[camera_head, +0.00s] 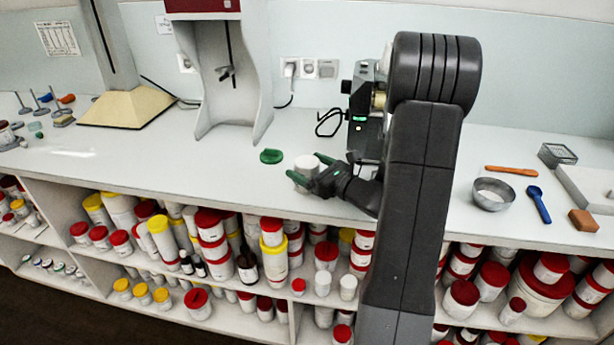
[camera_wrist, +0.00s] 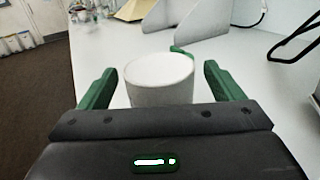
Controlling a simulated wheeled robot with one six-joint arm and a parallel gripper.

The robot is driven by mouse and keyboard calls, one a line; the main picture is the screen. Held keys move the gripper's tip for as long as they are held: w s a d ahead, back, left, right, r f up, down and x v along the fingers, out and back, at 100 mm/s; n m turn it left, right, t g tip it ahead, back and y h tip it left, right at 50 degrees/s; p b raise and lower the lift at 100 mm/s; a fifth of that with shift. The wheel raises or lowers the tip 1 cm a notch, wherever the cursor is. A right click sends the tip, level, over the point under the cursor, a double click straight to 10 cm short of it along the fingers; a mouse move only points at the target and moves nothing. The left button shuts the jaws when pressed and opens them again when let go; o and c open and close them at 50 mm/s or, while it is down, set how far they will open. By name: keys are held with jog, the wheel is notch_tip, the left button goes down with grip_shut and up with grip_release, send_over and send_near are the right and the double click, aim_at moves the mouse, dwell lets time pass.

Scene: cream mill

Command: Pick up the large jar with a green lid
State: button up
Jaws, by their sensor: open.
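A white jar (camera_head: 307,163) stands upright on the counter near its front edge. Its top is plain white, with no green lid on it. A round green lid (camera_head: 271,156) lies on the counter to the left of the jar. My gripper (camera_head: 312,170) is open, with its green fingers on either side of the jar. In the wrist view the jar (camera_wrist: 160,78) stands between the fingers (camera_wrist: 158,85), with a visible gap on each side. The jar's lower part is hidden by the gripper body. A bit of green (camera_wrist: 178,49) shows behind the jar.
The pale counter (camera_head: 200,160) is clear left of the lid. A grey-white stand (camera_head: 225,75) is behind. Shelves below hold many red- and yellow-lidded jars.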

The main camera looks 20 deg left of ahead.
jog(key=x, duration=0.2)
jog(key=shift+w+a, duration=0.1)
jog(key=shift+a, duration=0.15)
jog(key=c, duration=1)
jog(key=shift+c, duration=0.2)
